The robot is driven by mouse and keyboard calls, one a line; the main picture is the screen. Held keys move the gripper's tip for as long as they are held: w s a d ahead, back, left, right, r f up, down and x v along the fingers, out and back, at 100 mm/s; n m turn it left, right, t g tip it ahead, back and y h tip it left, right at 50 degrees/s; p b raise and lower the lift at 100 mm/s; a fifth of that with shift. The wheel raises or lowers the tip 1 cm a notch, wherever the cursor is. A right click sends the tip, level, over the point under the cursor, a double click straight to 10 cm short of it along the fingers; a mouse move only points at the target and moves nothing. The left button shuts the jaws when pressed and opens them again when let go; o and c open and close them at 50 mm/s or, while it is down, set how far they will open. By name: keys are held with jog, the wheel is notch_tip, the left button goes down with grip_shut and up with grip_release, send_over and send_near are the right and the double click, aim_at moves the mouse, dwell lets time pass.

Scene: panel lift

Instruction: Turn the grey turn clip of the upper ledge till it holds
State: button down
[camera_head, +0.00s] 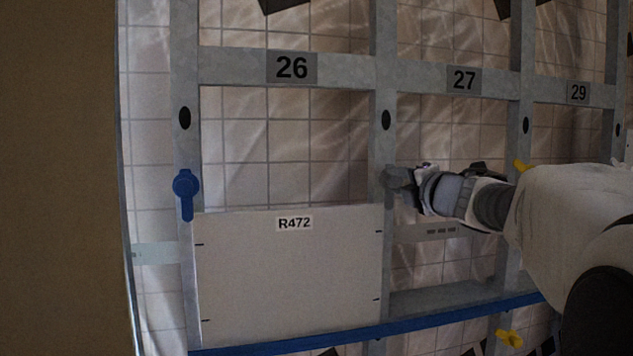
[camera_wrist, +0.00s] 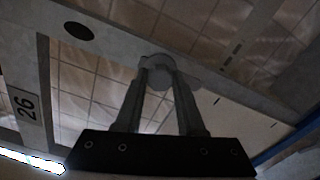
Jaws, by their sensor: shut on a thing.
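The grey turn clip (camera_wrist: 160,60) is on the upright at the upper right corner of the pale panel R472 (camera_head: 290,275). My gripper (camera_head: 402,181) reaches in from the right and is shut on the clip. In the wrist view my two fingers (camera_wrist: 160,72) close on the clip, and a grey part of it shows just beyond their tips. The fingers hide most of the clip, so its exact angle is hard to tell. The panel stands upright in bay 26, its lower edge at the blue ledge (camera_head: 365,335).
A blue turn clip (camera_head: 186,190) points down at the panel's upper left corner. Yellow clips (camera_head: 508,338) show on the right. Grey uprights (camera_head: 383,100) and a crossbar with labels 26 (camera_head: 292,67), 27 and 29 frame the bays. A brown surface (camera_head: 60,180) fills the far left.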

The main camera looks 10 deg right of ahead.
jog(key=c, duration=0.5)
grip_release()
jog(key=s, duration=0.5)
jog(key=s+p, duration=0.1)
jog(key=s, duration=1.1)
jog(key=shift+s+d, duration=0.2)
jog(key=shift+d, duration=0.1)
jog(key=shift+r, duration=0.1)
jog(key=s+a+f+m+g+p, duration=0.2)
jog(key=s+a+f+m+g, duration=0.2)
jog(key=f+m, duration=0.3)
jog(key=s+a+f+m+g+p, duration=0.2)
jog(key=s+a+f+m+g, duration=0.2)
jog(key=a+f+m, duration=0.3)
jog(key=s+a+f+m+g+p, duration=0.2)
jog(key=s+a+f+m+g, duration=0.2)
jog(key=s+a+f+m, duration=0.2)
jog(key=shift+s+a+f+m+h, duration=0.15)
jog(key=shift+f+m, duration=0.15)
jog(key=shift+m, duration=0.25)
jog(key=shift+s+f+m+h, duration=0.15)
jog(key=shift+f+m, duration=0.1)
jog(key=shift+m, duration=0.3)
